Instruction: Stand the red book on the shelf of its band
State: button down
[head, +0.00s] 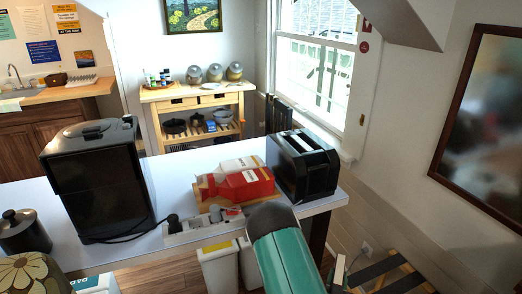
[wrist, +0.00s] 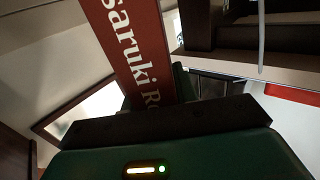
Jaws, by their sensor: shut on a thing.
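The red book (wrist: 140,48) shows in the wrist view with white lettering reading "saruki Ro" along it. It rises from my gripper (wrist: 165,112) up past the top edge of the picture, tilted to the left. My gripper is shut on its lower end; the fingertips are mostly hidden. A dark shelf unit (wrist: 275,38) is at the upper right of the wrist view, apart from my gripper's body. A red band (wrist: 292,94) lies on a pale surface at the right edge. The head view shows neither book nor gripper.
In the head view a white counter (head: 180,190) holds a black appliance (head: 98,180), a red-and-white package (head: 237,182) and a black toaster (head: 303,165). A wooden cart (head: 195,100) stands behind. A dark-framed picture (head: 490,110) hangs on the right wall.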

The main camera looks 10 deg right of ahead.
jog(key=w+a+n+t+y, duration=0.1)
jog(key=w+a+n+y, duration=0.2)
jog(key=a, duration=0.7)
jog(key=w+a+n+t+y, duration=0.2)
jog(key=w+a+n+y, duration=0.2)
jog(key=a, duration=0.7)
jog(key=w+y, duration=0.2)
jog(key=w, duration=0.1)
jog(key=shift+y, duration=0.3)
jog(key=shift+w, duration=0.15)
